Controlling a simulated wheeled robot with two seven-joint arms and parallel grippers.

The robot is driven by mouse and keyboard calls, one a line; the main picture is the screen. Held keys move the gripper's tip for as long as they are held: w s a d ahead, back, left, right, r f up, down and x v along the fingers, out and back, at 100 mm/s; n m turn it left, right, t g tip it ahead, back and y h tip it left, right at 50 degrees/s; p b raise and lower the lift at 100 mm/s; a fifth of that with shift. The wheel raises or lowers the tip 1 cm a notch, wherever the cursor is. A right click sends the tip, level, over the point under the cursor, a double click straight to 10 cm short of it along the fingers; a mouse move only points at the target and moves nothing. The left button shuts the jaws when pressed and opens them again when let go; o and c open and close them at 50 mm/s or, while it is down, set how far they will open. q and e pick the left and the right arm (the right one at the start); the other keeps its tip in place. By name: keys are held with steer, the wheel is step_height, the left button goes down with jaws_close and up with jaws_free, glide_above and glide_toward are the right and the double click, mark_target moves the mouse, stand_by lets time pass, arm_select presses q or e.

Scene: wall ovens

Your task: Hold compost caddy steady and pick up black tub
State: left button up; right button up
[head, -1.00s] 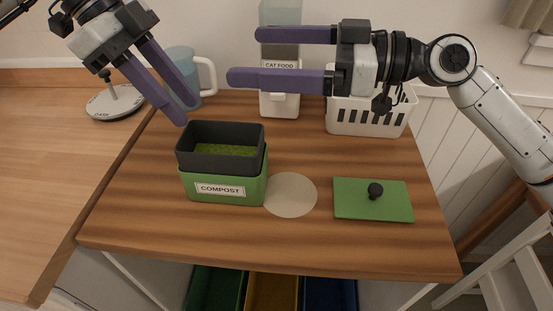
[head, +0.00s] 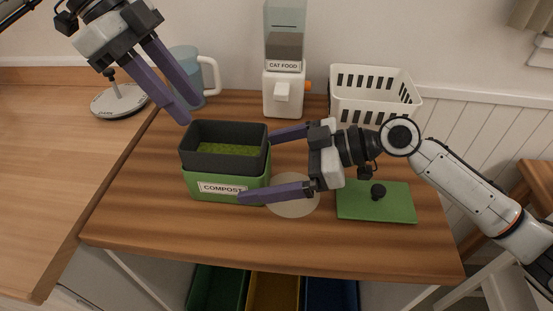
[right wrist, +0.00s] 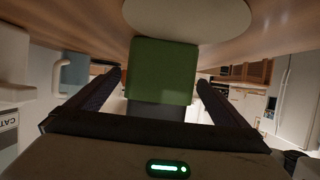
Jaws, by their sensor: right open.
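The green compost caddy (head: 226,188) with a COMPOST label stands on the wooden counter. The black tub (head: 224,160) sits inside its top, its rim raised above the green wall, with green contents inside. My right gripper (head: 256,166) is open at the caddy's right side, one finger near the back right corner and one near the front right corner. In the right wrist view the green caddy (right wrist: 162,70) shows between the open fingers. My left gripper (head: 187,114) is open and empty, above and behind the caddy's left edge.
A green lid (head: 375,205) with a black knob lies at the right. A white basket (head: 374,100), a cat food dispenser (head: 284,80) and a blue pitcher (head: 186,65) stand at the back. A pale disc (head: 293,204) lies beside the caddy.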

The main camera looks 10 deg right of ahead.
mark_target(225, 143)
steer(key=x, duration=0.6)
steer(key=shift+w+a+f, duration=0.15)
steer(key=shift+a, duration=0.2)
steer(key=c, duration=1.2)
arm_select(q)
steer(key=o, duration=0.5)
steer(key=shift+f, duration=0.1)
arm_select(e)
steer(key=shift+o, duration=0.2)
arm_select(q)
steer(key=o, duration=0.7)
steer(key=shift+w+a+f+g+h, duration=0.2)
steer(key=shift+f+g+h, duration=0.35)
steer(key=shift+h, duration=0.35)
steer(key=o, duration=0.3)
steer(key=a+h, duration=0.1)
steer(key=w+a+f+g+h, duration=0.1)
steer(key=h, duration=0.1)
steer(key=a+f+h, duration=0.1)
steer(key=shift+w+a+f+h, duration=0.2)
steer(key=shift+a+h, duration=0.1)
steer(key=shift+h, duration=0.5)
steer(key=x, duration=0.6)
steer(key=shift+s+f, duration=0.1)
steer(key=shift+f, duration=0.25)
steer(key=shift+s+x, duration=0.2)
steer(key=shift+x, duration=2.4)
